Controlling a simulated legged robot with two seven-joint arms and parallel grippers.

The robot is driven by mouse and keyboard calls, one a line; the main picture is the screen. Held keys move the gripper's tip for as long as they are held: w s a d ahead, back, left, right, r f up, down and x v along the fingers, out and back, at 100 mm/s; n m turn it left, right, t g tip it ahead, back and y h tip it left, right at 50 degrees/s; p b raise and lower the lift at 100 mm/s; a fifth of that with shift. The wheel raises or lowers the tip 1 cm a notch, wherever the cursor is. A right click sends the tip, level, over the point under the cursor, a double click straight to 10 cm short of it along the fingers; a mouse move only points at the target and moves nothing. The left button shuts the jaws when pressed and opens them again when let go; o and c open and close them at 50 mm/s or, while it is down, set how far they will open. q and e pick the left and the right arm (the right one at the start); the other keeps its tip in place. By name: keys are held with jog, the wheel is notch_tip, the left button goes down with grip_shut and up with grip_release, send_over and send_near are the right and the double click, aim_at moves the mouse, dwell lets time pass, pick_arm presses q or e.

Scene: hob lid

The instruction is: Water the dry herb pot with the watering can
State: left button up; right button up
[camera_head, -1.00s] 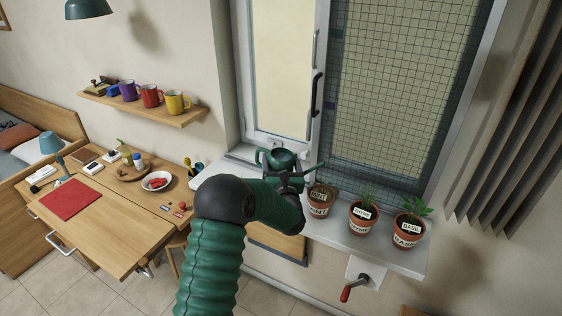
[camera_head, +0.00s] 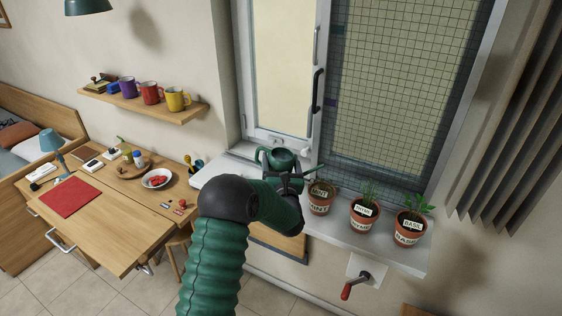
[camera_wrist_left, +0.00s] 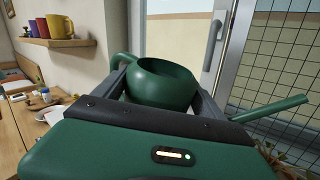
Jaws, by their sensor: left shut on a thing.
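The green watering can (camera_head: 281,160) is in my left gripper (camera_head: 288,182), which is shut on it above the window sill. Its spout points right, towards the mint pot. In the left wrist view the can (camera_wrist_left: 168,84) sits between the two fingers (camera_wrist_left: 165,105), looking about upright, its spout reaching right. On the sill stand the mint pot (camera_head: 320,205), the thyme pot (camera_head: 362,222) and the basil pot (camera_head: 408,236). The mint pot's plant looks brownish and sparse; the other two are green. I see no water flowing. My right gripper is out of view.
The window frame (camera_head: 322,60) and mesh screen (camera_head: 385,100) stand behind the sill (camera_head: 345,243). A red-handled crank (camera_head: 353,287) sticks out below it. A desk (camera_head: 110,230) with a bowl (camera_head: 157,179) is at left, under a mug shelf (camera_head: 150,112).

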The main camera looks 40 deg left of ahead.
aim_at(283, 154)
pick_arm(q)
jog(key=shift+r, duration=0.25)
jog(key=shift+r+m+t+y+p, duration=0.3)
jog(key=shift+r+m+t+p, duration=0.4)
jog(key=shift+r+m+p, duration=1.4)
dwell(1.1)
jog(key=shift+w+d+r+m+t+p, duration=0.15)
jog(key=shift+r+m+t+p, duration=0.35)
jog(key=shift+p, duration=0.6)
jog(key=shift+d+r+m+t+p, duration=0.1)
jog(key=shift+r+m+t+p, duration=0.2)
jog(key=shift+r+m+p, duration=0.55)
dwell(0.8)
jog(key=shift+f+n, duration=0.2)
jog(key=shift+n, duration=0.15)
